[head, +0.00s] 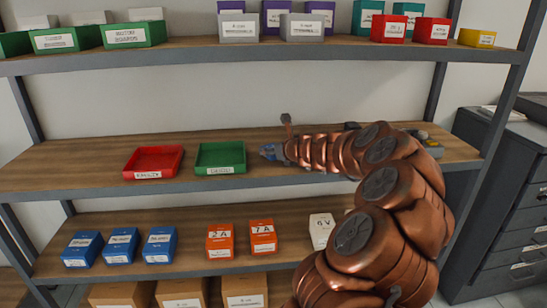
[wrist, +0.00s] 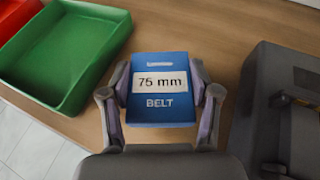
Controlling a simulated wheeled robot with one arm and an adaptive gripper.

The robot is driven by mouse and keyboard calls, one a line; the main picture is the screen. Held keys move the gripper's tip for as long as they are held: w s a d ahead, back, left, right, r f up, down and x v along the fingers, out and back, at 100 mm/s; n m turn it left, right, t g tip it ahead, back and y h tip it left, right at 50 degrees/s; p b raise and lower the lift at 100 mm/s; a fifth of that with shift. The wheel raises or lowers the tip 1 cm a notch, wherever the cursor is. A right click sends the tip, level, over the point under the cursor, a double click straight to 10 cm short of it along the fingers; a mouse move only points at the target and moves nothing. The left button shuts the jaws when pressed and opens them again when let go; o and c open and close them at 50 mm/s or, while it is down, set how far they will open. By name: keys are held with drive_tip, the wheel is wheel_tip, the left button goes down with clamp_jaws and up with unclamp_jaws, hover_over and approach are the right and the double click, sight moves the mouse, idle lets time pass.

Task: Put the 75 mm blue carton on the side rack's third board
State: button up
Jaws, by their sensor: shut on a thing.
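The blue carton (wrist: 160,98), labelled "75 mm" and "BELT", sits between the two fingers of my gripper (wrist: 160,108), which is shut on its sides. In the head view a small part of the carton (head: 268,151) shows at the tip of my gripper (head: 280,150), over the middle wooden board (head: 80,171) of the rack, right of the green tray. I cannot tell whether the carton touches the board. My copper-coloured arm hides the board's right part.
A green tray (wrist: 65,50) lies just left of the carton, with a red tray (head: 154,162) beyond it. A dark grey case (wrist: 280,115) stands close on the right. Blue cartons (head: 121,245) and orange cartons (head: 263,236) stand on the board below. Another board (head: 270,49) is overhead.

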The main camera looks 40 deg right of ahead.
drive_tip(key=shift+f, duration=1.25)
drive_tip(key=shift+f, duration=0.1)
drive_tip(key=o, duration=0.7)
drive_tip(key=shift+o, duration=0.2)
drive_tip(key=shift+r, duration=0.2)
drive_tip(key=v, duration=1.2)
drive_tip(key=shift+a, duration=0.1)
